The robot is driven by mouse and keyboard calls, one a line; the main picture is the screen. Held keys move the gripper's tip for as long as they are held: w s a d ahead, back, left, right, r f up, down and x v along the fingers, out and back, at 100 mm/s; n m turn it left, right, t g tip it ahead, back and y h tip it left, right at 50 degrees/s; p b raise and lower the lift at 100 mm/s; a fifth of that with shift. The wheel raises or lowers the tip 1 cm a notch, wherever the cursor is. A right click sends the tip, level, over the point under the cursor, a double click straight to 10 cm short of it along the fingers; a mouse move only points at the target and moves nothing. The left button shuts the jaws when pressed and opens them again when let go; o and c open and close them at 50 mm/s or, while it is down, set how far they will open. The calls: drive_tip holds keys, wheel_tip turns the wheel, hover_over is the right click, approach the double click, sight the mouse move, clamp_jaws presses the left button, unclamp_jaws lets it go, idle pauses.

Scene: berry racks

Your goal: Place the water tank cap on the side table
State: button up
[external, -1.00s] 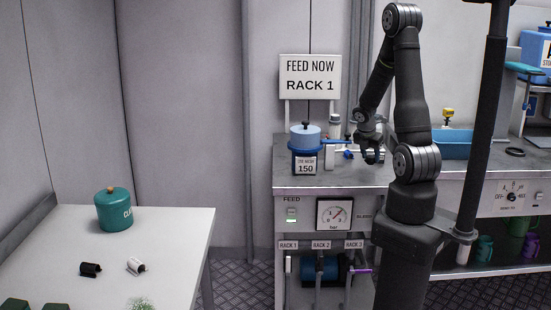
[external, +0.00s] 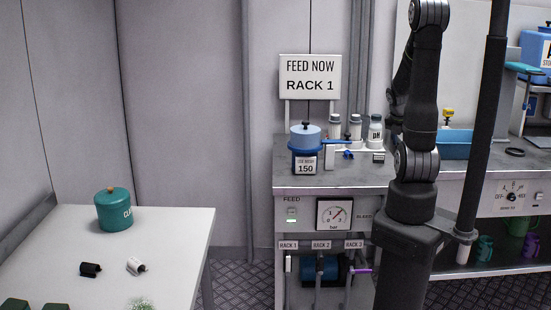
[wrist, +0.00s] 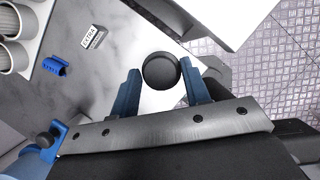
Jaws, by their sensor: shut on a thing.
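In the wrist view a dark round cap (wrist: 160,71) sits between the two blue fingers of my gripper (wrist: 163,87), which is shut on it. In the external view my arm hides the gripper and the cap. The white side table (external: 180,230) stands at the front left. A blue tank labelled 150 (external: 306,150) stands on the metal workbench (external: 335,182); I cannot tell whether the cap belongs to it.
The side table carries a green canister (external: 114,212), a black fitting (external: 90,269) and a white fitting (external: 136,265). Bottles (external: 375,131) stand at the bench's back. The wrist view shows a blue clip (wrist: 57,66), white tubes (wrist: 14,56) and patterned floor (wrist: 275,60).

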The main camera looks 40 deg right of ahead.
drive_tip(key=r, duration=1.3)
drive_tip(key=shift+w+r, duration=0.1)
drive_tip(key=shift+w, duration=0.2)
drive_tip(key=w+a+r+n+t+y, duration=0.1)
drive_tip(key=w+a+n, duration=0.2)
drive_tip(key=w+a, duration=0.45)
drive_tip(key=w+a+n+t, duration=0.1)
drive_tip(key=w+a+n, duration=0.25)
drive_tip(key=w, duration=0.65)
drive_tip(key=w+a+r+n+t+y, duration=0.1)
drive_tip(key=w+a+n, duration=0.1)
drive_tip(key=w+a, duration=0.5)
drive_tip(key=w+a+n+y, duration=0.1)
drive_tip(key=w+a+n, duration=0.3)
drive_tip(key=a, duration=0.6)
drive_tip(key=w+a+n, duration=0.2)
drive_tip(key=w+a, duration=0.4)
drive_tip(key=a, duration=0.3)
drive_tip(key=n+y, duration=0.3)
drive_tip(key=n, duration=0.4)
hover_over(170, 225)
drive_tip(key=s, duration=0.2)
drive_tip(key=shift+t, duration=0.4)
drive_tip(key=f, duration=2)
drive_tip(key=shift+w+d+f, duration=0.1)
drive_tip(key=shift+d+f, duration=0.05)
drive_tip(key=shift+d, duration=0.25)
drive_tip(key=shift+f, duration=2.05)
